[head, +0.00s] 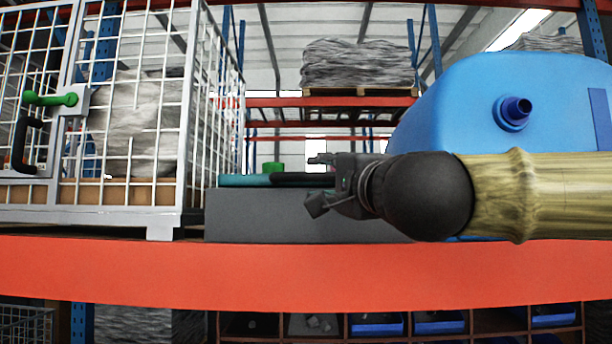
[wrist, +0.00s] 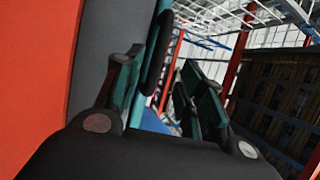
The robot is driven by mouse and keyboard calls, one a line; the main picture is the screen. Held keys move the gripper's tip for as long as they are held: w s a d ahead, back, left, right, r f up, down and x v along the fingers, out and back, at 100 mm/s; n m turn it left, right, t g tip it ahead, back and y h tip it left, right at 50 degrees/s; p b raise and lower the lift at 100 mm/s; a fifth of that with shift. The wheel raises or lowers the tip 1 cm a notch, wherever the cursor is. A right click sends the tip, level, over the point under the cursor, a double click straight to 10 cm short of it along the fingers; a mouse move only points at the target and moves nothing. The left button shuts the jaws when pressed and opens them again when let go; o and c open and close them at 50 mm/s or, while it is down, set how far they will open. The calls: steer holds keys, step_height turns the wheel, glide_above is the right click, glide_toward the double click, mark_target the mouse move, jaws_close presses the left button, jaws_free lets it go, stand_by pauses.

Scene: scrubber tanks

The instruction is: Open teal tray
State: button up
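The teal tray (head: 240,181) lies flat as a thin slab on top of a grey box on the shelf. A dark bar that looks like its handle (head: 292,180) runs along its front edge. In the wrist view the tray edge (wrist: 151,42) and the dark bar (wrist: 161,48) show just beyond the left finger. My gripper (head: 313,184) is at the bar's right end, fingers apart, one above and one below its level. In the wrist view my gripper (wrist: 163,78) is open with nothing clasped. Whether a finger touches the bar cannot be told.
The grey box (head: 255,215) stands on the orange shelf beam (head: 300,272). A white wire cage (head: 130,195) with a green-handled latch (head: 50,99) is close on the left. A blue tank (head: 460,105) is on the right behind my arm. A small green piece (head: 273,168) shows behind the bar.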

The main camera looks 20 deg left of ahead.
mark_target(309, 177)
steer(key=p+x, duration=0.3)
steer(key=x, duration=0.6)
steer(key=shift+f, duration=0.1)
jaws_close()
